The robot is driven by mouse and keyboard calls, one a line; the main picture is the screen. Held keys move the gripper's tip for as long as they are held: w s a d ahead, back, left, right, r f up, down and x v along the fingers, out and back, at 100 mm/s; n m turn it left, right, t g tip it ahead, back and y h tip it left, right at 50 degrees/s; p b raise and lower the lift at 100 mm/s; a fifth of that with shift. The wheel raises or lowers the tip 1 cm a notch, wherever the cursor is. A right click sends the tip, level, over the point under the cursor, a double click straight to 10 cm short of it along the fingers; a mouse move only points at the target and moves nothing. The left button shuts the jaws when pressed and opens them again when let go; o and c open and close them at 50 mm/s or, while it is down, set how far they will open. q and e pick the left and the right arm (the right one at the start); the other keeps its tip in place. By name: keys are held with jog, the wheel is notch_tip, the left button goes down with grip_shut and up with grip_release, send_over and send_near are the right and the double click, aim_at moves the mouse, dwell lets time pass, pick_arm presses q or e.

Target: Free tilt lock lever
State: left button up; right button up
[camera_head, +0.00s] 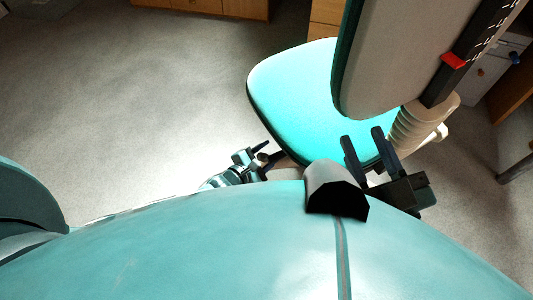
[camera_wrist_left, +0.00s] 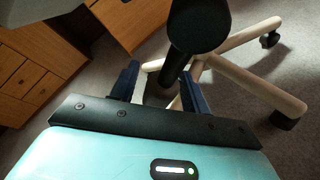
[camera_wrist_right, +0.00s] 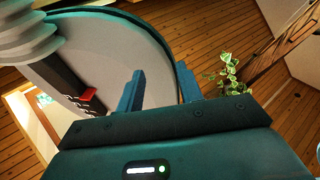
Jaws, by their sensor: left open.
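The office chair has a turquoise seat (camera_head: 295,90) and an upright backrest (camera_head: 395,50) with a grey rear panel. I cannot single out the tilt lock lever for certain. My left gripper (camera_head: 262,152) is open at the near left edge of the seat. In the left wrist view its fingers (camera_wrist_left: 158,85) point towards a dark part under the chair (camera_wrist_left: 198,28), and nothing is clearly gripped. My right gripper (camera_head: 364,146) is open beside the seat's near right edge, below the backrest. In the right wrist view its fingers (camera_wrist_right: 160,90) are apart and empty in front of the backrest (camera_wrist_right: 150,55).
A red slider (camera_head: 454,61) sits on the backrest's black track. Cream chair legs with casters (camera_wrist_left: 255,85) spread over the carpet. Wooden drawers (camera_wrist_left: 25,85) stand beyond. A plant (camera_wrist_right: 231,75) shows in the right wrist view. The carpet on the left (camera_head: 130,110) is clear.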

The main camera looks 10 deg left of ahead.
jog(key=shift+r, duration=0.1)
pick_arm(q)
jog(key=p+v, duration=0.5)
jog(key=v, duration=0.8)
jog(key=shift+p, duration=0.3)
pick_arm(e)
jog(key=shift+s+d+n+g+h, duration=0.2)
jog(key=shift+d+n+g+h, duration=0.1)
jog(key=shift+d+n+h, duration=0.25)
pick_arm(q)
jog(key=shift+s, duration=0.1)
jog(key=shift+s+f, duration=0.1)
pick_arm(e)
jog(key=shift+s+y, duration=0.1)
jog(key=shift+y, duration=0.15)
